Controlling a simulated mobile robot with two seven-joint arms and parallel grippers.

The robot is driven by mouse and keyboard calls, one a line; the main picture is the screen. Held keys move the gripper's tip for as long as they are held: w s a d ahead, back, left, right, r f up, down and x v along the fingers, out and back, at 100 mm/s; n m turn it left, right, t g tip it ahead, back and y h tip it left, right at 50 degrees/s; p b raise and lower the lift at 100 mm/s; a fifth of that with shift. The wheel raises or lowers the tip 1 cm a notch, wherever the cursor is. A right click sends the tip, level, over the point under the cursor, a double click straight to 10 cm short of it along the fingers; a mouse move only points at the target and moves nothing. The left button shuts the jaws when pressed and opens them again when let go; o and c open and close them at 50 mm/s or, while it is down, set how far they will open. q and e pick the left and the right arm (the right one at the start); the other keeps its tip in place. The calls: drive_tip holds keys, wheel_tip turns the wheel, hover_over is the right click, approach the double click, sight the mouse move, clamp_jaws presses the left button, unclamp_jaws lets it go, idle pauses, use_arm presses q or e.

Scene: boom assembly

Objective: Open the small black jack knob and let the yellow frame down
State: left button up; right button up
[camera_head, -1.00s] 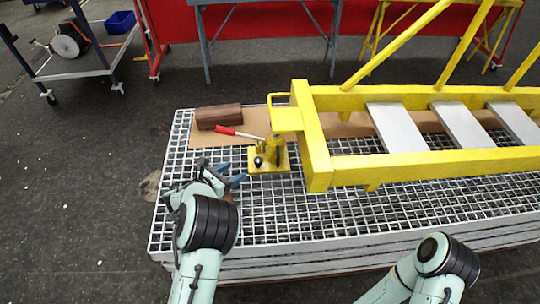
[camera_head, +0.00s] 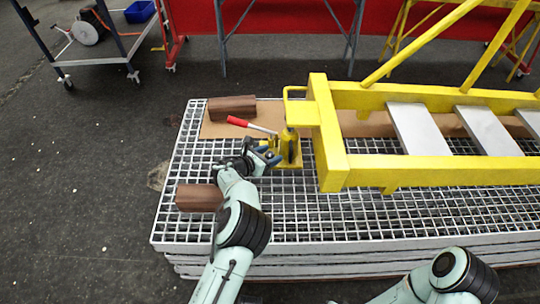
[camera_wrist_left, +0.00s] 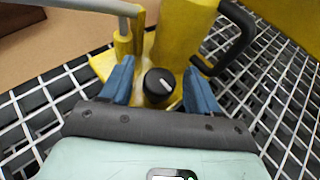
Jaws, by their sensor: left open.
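The yellow jack (camera_head: 289,146) stands on the grating under the near left end of the yellow frame (camera_head: 332,150). The frame is raised above the grating. In the left wrist view the small black knob (camera_wrist_left: 158,85), with a light mark on top, sits low on the jack (camera_wrist_left: 185,35). My left gripper (camera_head: 268,158) is at the jack's left side. In the wrist view its blue fingers (camera_wrist_left: 158,68) are open, one on each side of the knob, with gaps visible. The knob is hidden in the head view. My right gripper is out of view; only part of its arm shows.
The jack's lever with a red grip (camera_head: 238,122) points left above the cardboard. One brown block (camera_head: 232,107) lies behind it, another (camera_head: 199,198) left of my left arm. A black curved handle (camera_wrist_left: 235,40) is close to the right finger in the wrist view.

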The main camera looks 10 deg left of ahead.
use_arm(q)
drive_tip(key=shift+w+d, duration=0.1)
drive_tip(key=shift+w, duration=0.05)
drive_tip(key=shift+c, duration=0.2)
drive_tip(key=c, duration=0.9)
drive_tip(key=shift+c, duration=0.2)
